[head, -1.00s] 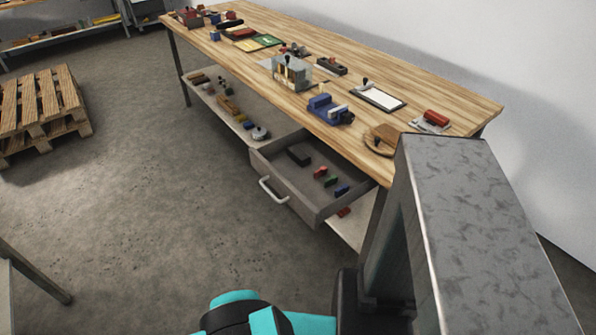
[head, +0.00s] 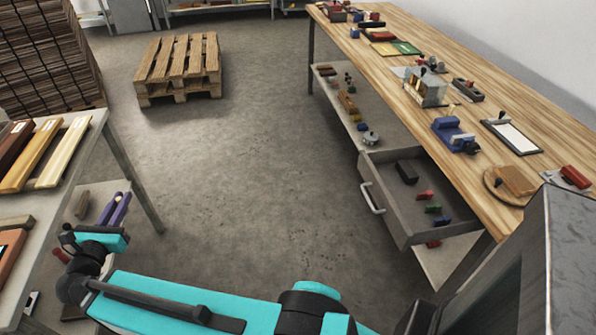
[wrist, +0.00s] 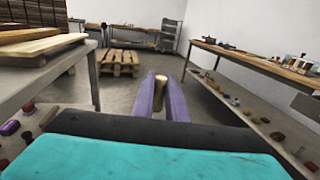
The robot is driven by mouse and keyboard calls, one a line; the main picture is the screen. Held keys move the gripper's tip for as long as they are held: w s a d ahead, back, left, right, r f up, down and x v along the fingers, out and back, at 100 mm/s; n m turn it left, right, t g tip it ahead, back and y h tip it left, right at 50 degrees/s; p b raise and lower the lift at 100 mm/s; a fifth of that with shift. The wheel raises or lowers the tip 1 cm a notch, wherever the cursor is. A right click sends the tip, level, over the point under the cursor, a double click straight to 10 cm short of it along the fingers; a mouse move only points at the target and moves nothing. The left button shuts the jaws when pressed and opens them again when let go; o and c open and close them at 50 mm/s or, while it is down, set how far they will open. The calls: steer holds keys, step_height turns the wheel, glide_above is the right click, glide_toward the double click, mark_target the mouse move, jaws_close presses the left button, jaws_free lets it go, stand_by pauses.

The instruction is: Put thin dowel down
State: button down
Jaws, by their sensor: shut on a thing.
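My gripper (head: 121,200) has purple fingers and is at the lower left of the head view, beside the left table. The wrist view shows its two fingers (wrist: 163,84) shut on the thin dowel (wrist: 158,93), a short brown wooden piece seen between them. The gripper is in the air, over the floor side of the left table, apart from the workbench.
The left table (head: 97,127) carries long wooden boards (head: 62,152) and has a lower shelf with small items. A workbench (head: 455,55) with tools and an open drawer (head: 400,215) is at right. A pallet (head: 180,66) lies farther back. The floor between is clear.

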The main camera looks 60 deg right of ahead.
steer(key=s+d+m+g+h+p, duration=0.1)
steer(key=s+d+m+g, duration=0.5)
steer(key=d, duration=1)
steer(key=s+d+m+g+h+p, duration=0.15)
steer(key=s+d+g, duration=0.55)
steer(key=s+d, duration=0.7)
steer(key=s+d+m+g+y, duration=0.2)
steer(key=s+d, duration=0.3)
steer(key=s, duration=0.6)
steer(key=s+d+m+g+y, duration=0.3)
steer(key=s+d+m+g, duration=0.1)
steer(key=s, duration=0.6)
steer(key=s+d+m+g+y, duration=0.3)
steer(key=s+d, duration=0.4)
steer(key=s, duration=0.4)
steer(key=shift+s+d+f+m+g+p, duration=0.3)
steer(key=shift+m+g, duration=0.25)
steer(key=shift+g, duration=0.65)
steer(key=shift+d+f+b, duration=0.25)
steer(key=shift+d+b, duration=0.15)
steer(key=shift+b, duration=1.25)
steer(key=d+b, duration=0.1)
steer(key=b, duration=0.7)
steer(key=shift+s+d, duration=0.3)
steer(key=shift+d, duration=0.05)
steer(key=s+d, duration=0.2)
steer(key=d, duration=1)
steer(key=shift+s+f, duration=0.3)
steer(key=shift+f, duration=0.1)
